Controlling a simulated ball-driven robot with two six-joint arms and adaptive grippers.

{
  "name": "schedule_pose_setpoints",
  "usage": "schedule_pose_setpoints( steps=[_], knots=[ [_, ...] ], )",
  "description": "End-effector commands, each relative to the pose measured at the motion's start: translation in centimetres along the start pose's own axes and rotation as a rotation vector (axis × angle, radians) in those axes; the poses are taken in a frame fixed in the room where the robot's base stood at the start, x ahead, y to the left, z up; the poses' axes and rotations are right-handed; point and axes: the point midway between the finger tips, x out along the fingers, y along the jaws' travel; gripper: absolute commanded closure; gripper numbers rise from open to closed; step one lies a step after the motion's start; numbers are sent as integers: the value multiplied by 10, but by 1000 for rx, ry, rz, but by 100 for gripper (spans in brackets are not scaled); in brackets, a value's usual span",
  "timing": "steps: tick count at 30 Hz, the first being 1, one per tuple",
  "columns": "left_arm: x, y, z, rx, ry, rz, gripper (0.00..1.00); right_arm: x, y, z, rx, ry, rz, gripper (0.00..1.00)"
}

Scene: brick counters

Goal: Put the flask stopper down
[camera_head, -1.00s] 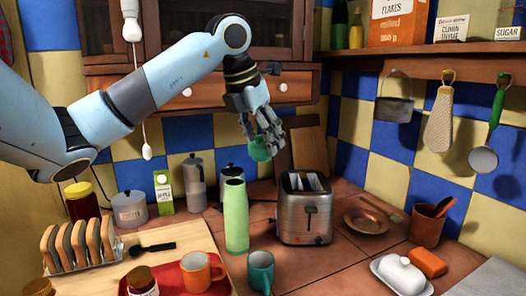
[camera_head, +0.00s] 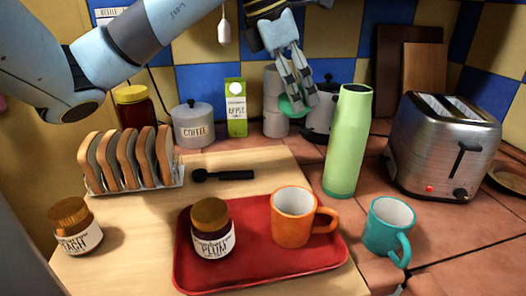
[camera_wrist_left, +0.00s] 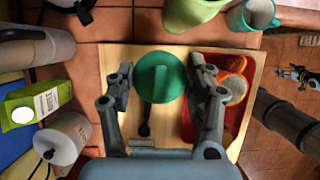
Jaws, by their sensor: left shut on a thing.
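The flask stopper (camera_head: 291,105) is a round green piece held in the air by my left gripper (camera_head: 300,92), above the back of the counter and left of the flask (camera_head: 347,145). In the left wrist view the stopper (camera_wrist_left: 158,77) sits between the two fingers of my left gripper (camera_wrist_left: 166,90), with its ridged face showing. The fingers are shut on it. The light green flask stands upright; part of it shows at the top of the wrist view (camera_wrist_left: 193,12). A dark jointed shape, possibly my right gripper (camera_wrist_left: 300,76), shows small at the right there; its jaws are unclear.
A wooden board (camera_head: 130,245) carries a toast rack (camera_head: 130,165), a black spoon (camera_head: 223,175) and a red tray (camera_head: 262,270) with a plum jar (camera_head: 212,235) and orange mug (camera_head: 294,216). A teal mug (camera_head: 388,228) and toaster (camera_head: 440,145) stand right. Bare board shows behind the tray.

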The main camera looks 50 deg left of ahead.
Motion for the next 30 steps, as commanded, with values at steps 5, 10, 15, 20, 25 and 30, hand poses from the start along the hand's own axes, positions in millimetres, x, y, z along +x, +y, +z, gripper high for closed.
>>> schedule_pose_setpoints(
  steps=[5,10,15,20,25,30],
  knots=[
    [28,-4,-15,7,2,-3,73,23,5,12,-4,-15,7,21],
    [39,-5,-21,7,1,-3,73,31,4,18,-5,-23,7,21],
    [66,-6,-33,4,4,-6,73,32,4,19,-5,-25,7,21],
    [90,-5,-42,4,1,-4,73,33,4,19,-5,-25,7,21],
    [103,-5,-48,5,1,-4,73,34,4,18,-5,-23,7,21],
    [127,-5,-57,3,2,-5,73,36,3,17,-4,-22,6,21]
  ],
)
